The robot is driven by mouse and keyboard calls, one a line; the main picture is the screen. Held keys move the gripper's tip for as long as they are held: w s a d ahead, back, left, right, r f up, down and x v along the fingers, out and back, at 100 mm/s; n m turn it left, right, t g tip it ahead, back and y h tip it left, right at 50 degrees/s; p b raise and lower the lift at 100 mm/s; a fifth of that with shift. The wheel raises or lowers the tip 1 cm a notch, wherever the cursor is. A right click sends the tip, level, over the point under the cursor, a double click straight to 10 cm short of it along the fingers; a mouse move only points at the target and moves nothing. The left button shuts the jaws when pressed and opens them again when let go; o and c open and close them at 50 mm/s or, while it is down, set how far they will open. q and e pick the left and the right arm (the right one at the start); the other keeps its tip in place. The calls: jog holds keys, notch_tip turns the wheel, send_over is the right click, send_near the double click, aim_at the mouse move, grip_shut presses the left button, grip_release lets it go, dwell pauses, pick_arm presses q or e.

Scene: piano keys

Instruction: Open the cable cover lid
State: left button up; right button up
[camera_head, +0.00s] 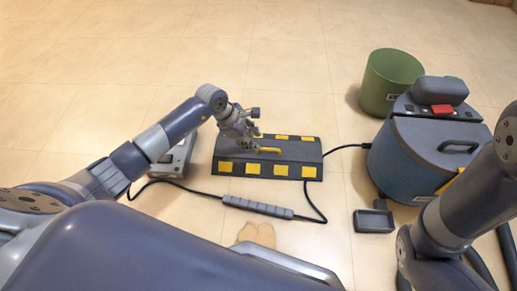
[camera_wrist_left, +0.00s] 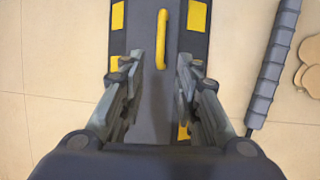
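The cable cover (camera_head: 303,152) is a low dark ramp-like block with yellow patches, on the floor in the middle of the head view. Its dark lid (camera_wrist_left: 145,75) runs down the middle of the left wrist view and looks closed. A yellow bar handle (camera_head: 268,150) stands on the lid; it also shows in the left wrist view (camera_wrist_left: 163,32). My left gripper (camera_head: 256,134) is over the cover, near the handle. In the left wrist view its two fingers (camera_wrist_left: 173,62) are apart with nothing between them, and the handle lies mostly beyond the tips. My right gripper is out of view.
A black cable with a thick grey sleeve (camera_head: 257,207) lies in front of the cover. A grey box (camera_head: 176,160) stands left of it. At right are a blue machine (camera_head: 405,170), a green bin (camera_head: 388,80) and a small dark tray (camera_head: 373,221). The floor behind is clear.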

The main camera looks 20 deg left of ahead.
aim_at(268, 146)
pick_arm(q)
jog(key=b+x, duration=0.3)
jog(key=x, duration=0.3)
grip_shut()
